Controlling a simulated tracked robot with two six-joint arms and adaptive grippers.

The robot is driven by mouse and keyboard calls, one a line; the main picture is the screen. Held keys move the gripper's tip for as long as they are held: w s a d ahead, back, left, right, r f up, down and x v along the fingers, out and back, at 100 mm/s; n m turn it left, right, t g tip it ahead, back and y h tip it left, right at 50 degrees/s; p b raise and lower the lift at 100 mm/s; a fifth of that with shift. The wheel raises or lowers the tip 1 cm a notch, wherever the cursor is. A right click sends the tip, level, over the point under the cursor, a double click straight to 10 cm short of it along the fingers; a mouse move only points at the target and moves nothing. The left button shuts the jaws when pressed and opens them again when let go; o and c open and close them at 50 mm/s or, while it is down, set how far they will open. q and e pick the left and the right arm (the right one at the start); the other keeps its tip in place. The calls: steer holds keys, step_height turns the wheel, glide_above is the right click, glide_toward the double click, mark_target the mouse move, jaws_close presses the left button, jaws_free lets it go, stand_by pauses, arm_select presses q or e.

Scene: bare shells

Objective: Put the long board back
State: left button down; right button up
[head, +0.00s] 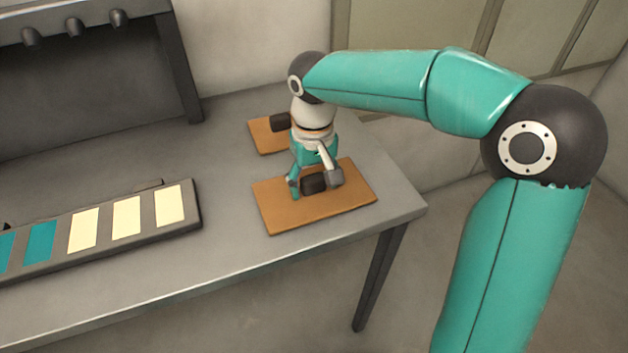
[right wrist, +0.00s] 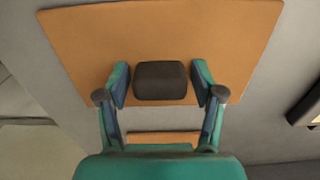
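An orange-brown board (head: 285,214) with a dark block handle (head: 314,184) lies flat near the table's right end. A second orange-brown board (head: 264,139) with a dark block (head: 280,122) lies behind it, partly hidden by my right arm; I cannot tell its full length. My right gripper (head: 315,186) points down over the front board. In the right wrist view, the gripper's fingers (right wrist: 160,86) stand on both sides of the front board's handle (right wrist: 160,79), with a small gap on each side. Part of the second board (right wrist: 163,138) shows below. My left gripper is out of view.
A dark strip (head: 194,221) with teal and cream tiles lies on the grey table (head: 235,270) at left. A dark frame (head: 180,65) with several pegs stands at the back left. The table's right and front edges are close to the front board.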

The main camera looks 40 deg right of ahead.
mark_target(314, 178)
steer(key=shift+r, duration=0.1)
step_height(314, 178, up, 12)
steer(key=p, duration=0.2)
stand_by(0.5)
stand_by(0.5)
